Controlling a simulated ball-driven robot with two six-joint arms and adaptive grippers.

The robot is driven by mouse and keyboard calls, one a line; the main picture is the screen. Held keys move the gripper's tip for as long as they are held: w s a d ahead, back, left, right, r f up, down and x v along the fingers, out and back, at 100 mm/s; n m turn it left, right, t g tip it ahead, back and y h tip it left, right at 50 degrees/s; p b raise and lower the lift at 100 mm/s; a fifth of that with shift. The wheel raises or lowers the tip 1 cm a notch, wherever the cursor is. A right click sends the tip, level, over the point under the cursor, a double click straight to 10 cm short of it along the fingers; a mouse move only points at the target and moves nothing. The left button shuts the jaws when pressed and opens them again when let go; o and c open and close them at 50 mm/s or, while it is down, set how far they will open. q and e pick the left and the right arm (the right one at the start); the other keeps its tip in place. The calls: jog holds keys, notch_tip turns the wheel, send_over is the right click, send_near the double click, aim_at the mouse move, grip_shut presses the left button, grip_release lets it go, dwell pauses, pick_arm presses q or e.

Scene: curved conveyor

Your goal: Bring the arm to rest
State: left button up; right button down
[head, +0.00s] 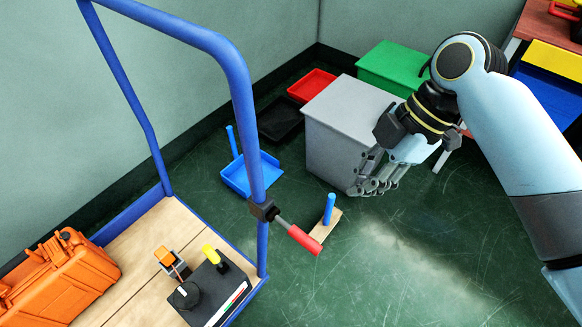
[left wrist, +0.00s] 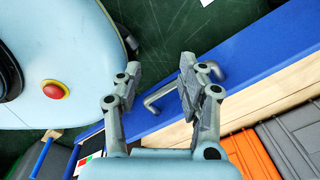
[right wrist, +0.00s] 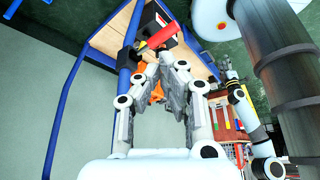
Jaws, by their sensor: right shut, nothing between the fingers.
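My right arm (head: 515,140) comes in from the right in the head view. Its gripper (head: 366,188) is shut and empty, pointing down in front of the grey box (head: 345,108); I cannot tell whether it touches the box. In the right wrist view the same gripper (right wrist: 166,66) has its fingers close together, with nothing between them. My left gripper (left wrist: 160,72) shows only in the left wrist view. Its fingers are apart, with a grey bar handle (left wrist: 165,92) seen beyond and between them.
A blue-framed trolley (head: 232,70) stands at left, carrying an orange case (head: 75,275) and a dark control box (head: 215,290). A red-handled lever (head: 303,238) sticks out from its post. A green box (head: 395,65) stands behind. Floor at lower right is clear (head: 440,270).

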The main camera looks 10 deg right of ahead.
jog(key=s+d+f+m+g+h, duration=0.15)
jog(key=s+f+m, duration=0.25)
jog(key=s+f, duration=0.7)
jog(key=s+d+f+m+g+h, duration=0.1)
jog(key=s+d+f+m, duration=0.2)
jog(key=s+f, duration=0.75)
jog(key=s+d+f+m+t+h, duration=0.1)
jog(key=s+d+f+m, duration=0.2)
jog(key=s+f+m, duration=0.2)
jog(key=s+d+f+m+t+h, duration=0.2)
jog(key=s+d+f+m, duration=0.2)
jog(key=s+f, duration=0.5)
jog(key=shift+s+d+f+m, duration=0.2)
jog(key=shift+f+m, duration=0.35)
jog(key=shift+m, duration=0.45)
jog(key=shift+h, duration=0.25)
